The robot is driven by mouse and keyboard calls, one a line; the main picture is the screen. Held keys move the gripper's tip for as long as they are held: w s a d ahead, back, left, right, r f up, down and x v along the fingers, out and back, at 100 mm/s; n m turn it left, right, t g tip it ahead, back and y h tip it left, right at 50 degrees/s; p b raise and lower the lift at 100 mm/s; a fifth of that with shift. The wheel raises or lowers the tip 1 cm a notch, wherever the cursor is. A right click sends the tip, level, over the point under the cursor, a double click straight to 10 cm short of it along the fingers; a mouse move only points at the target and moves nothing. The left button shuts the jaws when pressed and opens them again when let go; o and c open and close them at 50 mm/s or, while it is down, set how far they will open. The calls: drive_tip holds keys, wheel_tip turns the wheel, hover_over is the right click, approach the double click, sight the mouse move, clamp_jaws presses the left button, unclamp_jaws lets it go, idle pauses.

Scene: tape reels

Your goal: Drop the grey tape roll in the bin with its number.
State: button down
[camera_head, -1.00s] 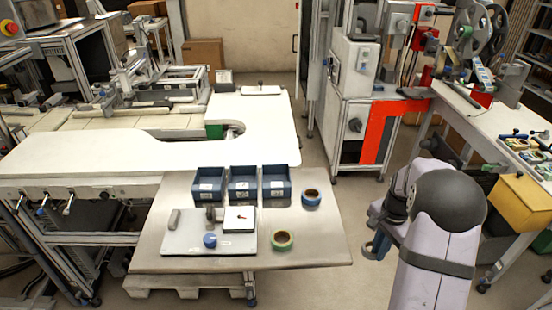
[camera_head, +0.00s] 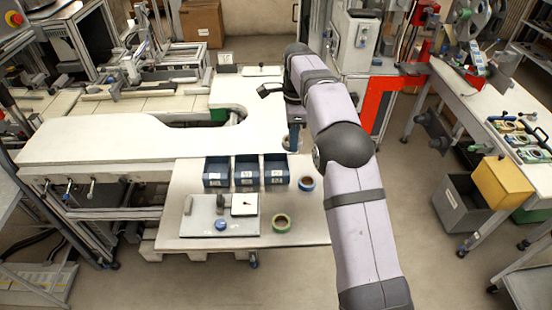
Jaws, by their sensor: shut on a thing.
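My gripper (camera_head: 292,140) is over the white worktop's right end, behind the blue bins, pointing down. It is shut on a small blue-grey thing, which I take to be the grey tape roll; its shape is mostly hidden. No other grey roll shows on the table. Three blue bins stand in a row at the back of the grey table: left bin (camera_head: 216,181), middle bin (camera_head: 247,181) and right bin (camera_head: 276,180). Each has a white label, too small to read. The bins look empty.
A pale board (camera_head: 200,226) with a white square (camera_head: 244,205) and small parts lies at front left. The grey table (camera_head: 308,225) is bare at front right.

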drive_tip(key=shift+a+r, duration=0.55)
drive_tip(key=shift+a, duration=0.3)
drive_tip(key=p, duration=0.4)
hover_over(286, 176)
drive_tip(key=shift+f, duration=5.05)
drive_tip(key=shift+f, duration=0.45)
drive_tip(key=shift+f+b, duration=0.15)
drive_tip(key=shift+b, duration=0.2)
drive_tip(key=c, duration=1.8)
unclamp_jaws()
